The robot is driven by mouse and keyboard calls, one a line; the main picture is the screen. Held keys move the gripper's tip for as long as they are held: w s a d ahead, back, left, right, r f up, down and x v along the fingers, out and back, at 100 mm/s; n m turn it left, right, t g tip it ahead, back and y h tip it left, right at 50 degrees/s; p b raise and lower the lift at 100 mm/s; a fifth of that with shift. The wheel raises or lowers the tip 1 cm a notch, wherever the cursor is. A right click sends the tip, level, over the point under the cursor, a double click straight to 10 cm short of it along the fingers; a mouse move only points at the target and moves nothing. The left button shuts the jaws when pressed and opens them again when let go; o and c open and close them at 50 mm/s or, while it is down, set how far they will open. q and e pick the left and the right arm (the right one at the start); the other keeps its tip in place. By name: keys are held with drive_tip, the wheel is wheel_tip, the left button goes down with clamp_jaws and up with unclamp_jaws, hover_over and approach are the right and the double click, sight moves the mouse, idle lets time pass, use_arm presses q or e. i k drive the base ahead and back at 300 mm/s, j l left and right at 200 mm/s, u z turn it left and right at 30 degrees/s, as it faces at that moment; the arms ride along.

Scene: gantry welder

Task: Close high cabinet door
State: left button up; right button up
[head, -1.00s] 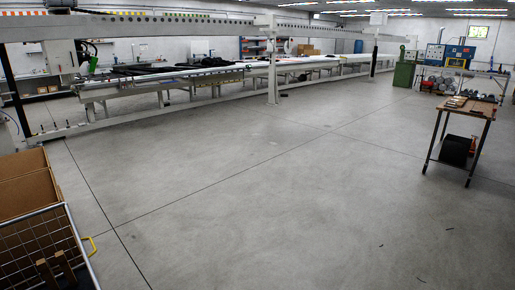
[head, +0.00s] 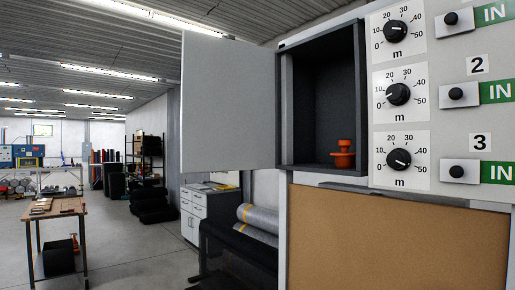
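A high wall cabinet (head: 328,180) stands open right of the middle in the head view. Its light grey door (head: 228,105) is swung wide open to the left, with its flat face toward me. The dark inside of the cabinet (head: 322,100) shows, with an orange object (head: 344,155) at the bottom right of it. Neither of my grippers is in view.
A grey panel with dials (head: 398,94) and green IN labels adjoins the cabinet on the right. A brown board (head: 395,235) is below. Grey rolls (head: 258,222) and a drawer unit (head: 207,210) stand under the door. A small table (head: 57,209) is at left, with free floor beside it.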

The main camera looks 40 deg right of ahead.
sight(227, 98)
drive_tip(key=i+z, duration=0.3)
drive_tip(key=z, duration=0.2)
drive_tip(key=i+j+z, duration=0.2)
drive_tip(key=z, duration=0.3)
drive_tip(key=i+j+z, duration=0.25)
drive_tip(key=z, duration=0.25)
drive_tip(key=i+j+z, duration=0.2)
drive_tip(key=j+z, duration=0.15)
drive_tip(key=z, duration=0.15)
drive_tip(key=i+j+z, duration=0.1)
drive_tip(key=j+z, duration=0.7)
drive_tip(key=j, duration=0.25)
drive_tip(key=j+z, duration=0.4)
drive_tip(key=j, duration=0.2)
drive_tip(key=k+j+z, duration=0.2)
drive_tip(key=j+z, duration=0.15)
drive_tip(key=j, duration=0.25)
